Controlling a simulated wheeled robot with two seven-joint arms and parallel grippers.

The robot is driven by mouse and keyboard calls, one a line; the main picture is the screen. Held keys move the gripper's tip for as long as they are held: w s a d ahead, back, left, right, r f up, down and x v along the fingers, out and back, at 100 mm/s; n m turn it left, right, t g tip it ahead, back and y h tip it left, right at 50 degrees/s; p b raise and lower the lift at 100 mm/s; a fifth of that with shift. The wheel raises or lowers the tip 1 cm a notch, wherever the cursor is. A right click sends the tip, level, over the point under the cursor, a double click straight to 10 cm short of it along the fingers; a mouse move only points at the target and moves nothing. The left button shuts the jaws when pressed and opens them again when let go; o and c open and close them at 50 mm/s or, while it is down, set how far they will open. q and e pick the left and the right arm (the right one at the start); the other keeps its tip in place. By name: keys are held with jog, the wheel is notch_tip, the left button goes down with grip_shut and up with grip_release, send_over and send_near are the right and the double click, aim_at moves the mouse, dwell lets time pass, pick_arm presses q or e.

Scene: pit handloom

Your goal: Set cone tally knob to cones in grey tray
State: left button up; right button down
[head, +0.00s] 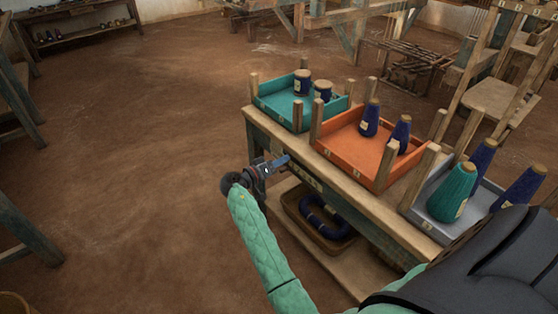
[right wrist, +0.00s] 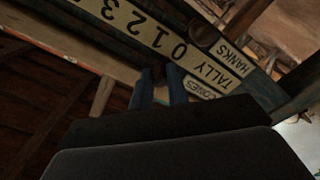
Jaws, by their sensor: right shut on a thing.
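The grey tray (head: 424,222) is at the right end of the bench. A teal cone (head: 452,192) and two dark blue cones (head: 483,156) (head: 524,187) stand at it; my body hides part of it. The tally board (right wrist: 182,50), with the figures 0, 1, 2, 3 and the words TALLY, CONES and HANKS, fills the upper right wrist view. My right gripper (head: 287,160) is at the bench front. Its blue fingers (right wrist: 162,80) are shut on the cone tally knob at the board's lower edge, near 0. The knob is mostly hidden between them. My left gripper is not in view.
A second round knob (right wrist: 203,36) sits on the upper side of the board. A brown basket (head: 296,213) with a blue coil is below.

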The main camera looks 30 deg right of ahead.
aim_at(305, 169)
jog(key=s, duration=0.7)
jog(key=shift+s+d+f, duration=0.1)
jog(key=shift+s+d, duration=0.05)
jog(key=shift+d, duration=0.1)
jog(key=shift+s, duration=0.3)
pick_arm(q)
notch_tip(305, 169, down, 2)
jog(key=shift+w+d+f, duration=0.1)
pick_arm(e)
jog(key=shift+s, duration=0.1)
jog(key=c, duration=1.3)
grip_release()
jog(key=shift+c, duration=0.2)
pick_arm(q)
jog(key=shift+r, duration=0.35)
